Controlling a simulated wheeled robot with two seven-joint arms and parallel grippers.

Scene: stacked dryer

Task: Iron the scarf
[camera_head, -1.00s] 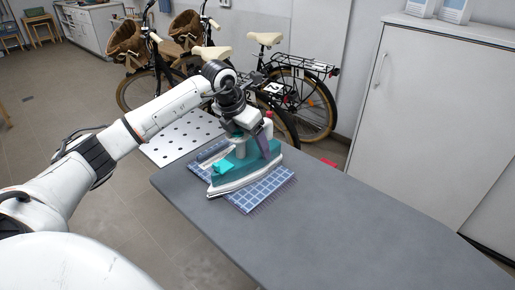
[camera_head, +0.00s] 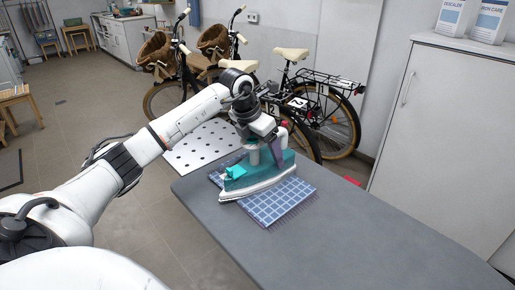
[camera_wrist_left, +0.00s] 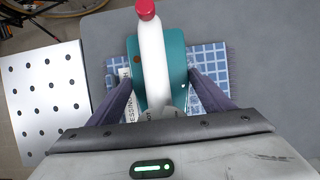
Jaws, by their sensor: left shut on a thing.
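The teal and white iron (camera_head: 262,176) stands with its sole down over the blue checked scarf (camera_head: 286,203). Whether the sole touches the cloth is hard to tell. The scarf lies on the grey board, its fringed near edge showing in front of the iron and a strip showing behind it. My left gripper (camera_head: 267,143) is shut on the iron's handle from above. In the left wrist view, the gripper's purple fingers (camera_wrist_left: 165,92) flank the white handle of the iron (camera_wrist_left: 176,62), with the scarf (camera_wrist_left: 212,58) beneath. My right gripper is out of view.
The grey ironing surface (camera_head: 370,225) is bare to the right. A white perforated board (camera_head: 205,147) lies beyond its far left edge. Bicycles (camera_head: 335,110) stand behind, and a white cabinet (camera_head: 440,130) is at the right.

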